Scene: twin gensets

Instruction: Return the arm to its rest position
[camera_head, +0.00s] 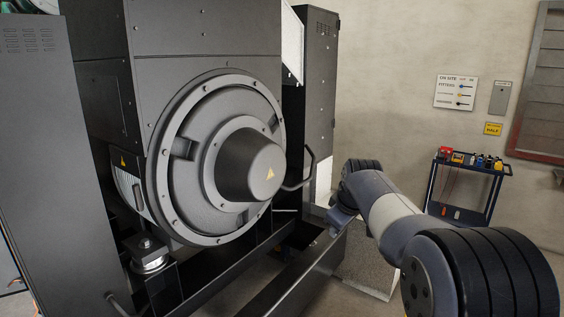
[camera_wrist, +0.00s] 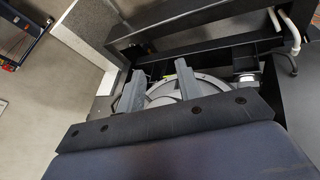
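My arm (camera_head: 395,215) reaches from the lower right of the head view inward, beside the generator set. It bends at a far joint close to the machine's base frame. My gripper (camera_wrist: 160,70) shows in the wrist view with its two grey fingers apart and nothing held between them. In the head view I cannot make out the fingers clearly. The generator's round end housing (camera_head: 180,190) with its dark hub (camera_head: 250,165) stands left of my arm. Part of a round grey housing also shows behind the fingers in the wrist view.
The dark base rail (camera_head: 300,270) runs low beside my arm. A bent handle (camera_head: 306,170) juts from the machine near the far joint. A tool cart (camera_head: 468,165) with small items stands by the back wall. Open floor shows at left in the wrist view.

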